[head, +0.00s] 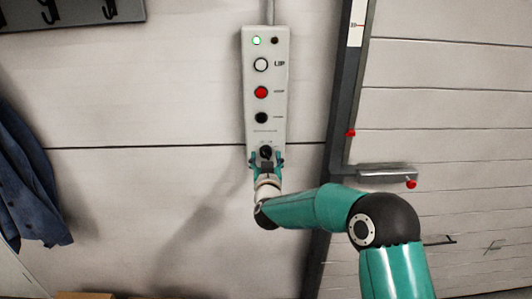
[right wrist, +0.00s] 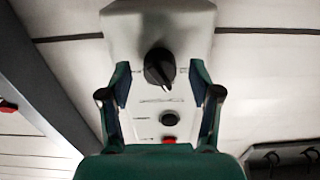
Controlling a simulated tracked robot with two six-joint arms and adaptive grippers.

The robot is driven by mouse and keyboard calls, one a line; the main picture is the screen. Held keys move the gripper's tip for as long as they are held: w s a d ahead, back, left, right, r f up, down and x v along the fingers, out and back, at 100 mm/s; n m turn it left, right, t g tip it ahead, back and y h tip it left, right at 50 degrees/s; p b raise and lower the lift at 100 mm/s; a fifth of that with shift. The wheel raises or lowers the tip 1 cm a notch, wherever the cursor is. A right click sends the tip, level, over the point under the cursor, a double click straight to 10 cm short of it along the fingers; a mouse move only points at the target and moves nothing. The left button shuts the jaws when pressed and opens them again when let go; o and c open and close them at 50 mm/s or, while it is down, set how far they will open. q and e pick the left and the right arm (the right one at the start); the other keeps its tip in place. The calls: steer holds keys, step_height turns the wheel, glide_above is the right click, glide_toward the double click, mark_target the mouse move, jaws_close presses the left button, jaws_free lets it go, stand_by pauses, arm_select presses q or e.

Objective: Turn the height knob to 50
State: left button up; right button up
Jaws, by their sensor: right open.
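The height knob (head: 265,151) is a black round knob at the lower end of a pale control box (head: 281,80) on the wall. In the right wrist view the knob (right wrist: 159,67) has a light line on its face, pointing toward the lower right of that picture. Its scale is too small to read. My right gripper (head: 266,160) is at the knob in the head view. In the wrist view the right gripper (right wrist: 160,70) is open, one finger on each side of the knob, with a visible gap on both sides. My left gripper is in neither view.
Above the knob sit a black button (head: 261,118), a red button (head: 260,92) and a white button (head: 260,65) marked UP. A dark post (head: 341,110) with a metal bracket (head: 385,171) stands right of the box. A blue garment (head: 35,190) hangs at left.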

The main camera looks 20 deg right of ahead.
steer(key=shift+w+d, duration=0.15)
steer(key=shift+w, duration=0.35)
steer(key=c, duration=1.1)
steer(key=m+b, duration=0.1)
steer(key=b, duration=0.2)
steer(key=shift+f, duration=0.25)
steer(key=shift+c, duration=0.2)
steer(key=shift+r+m+b, duration=0.2)
steer(key=shift+m+b, duration=0.2)
steer(key=shift+b, duration=0.15)
steer(key=shift+r, duration=0.1)
steer(key=o, duration=1.1)
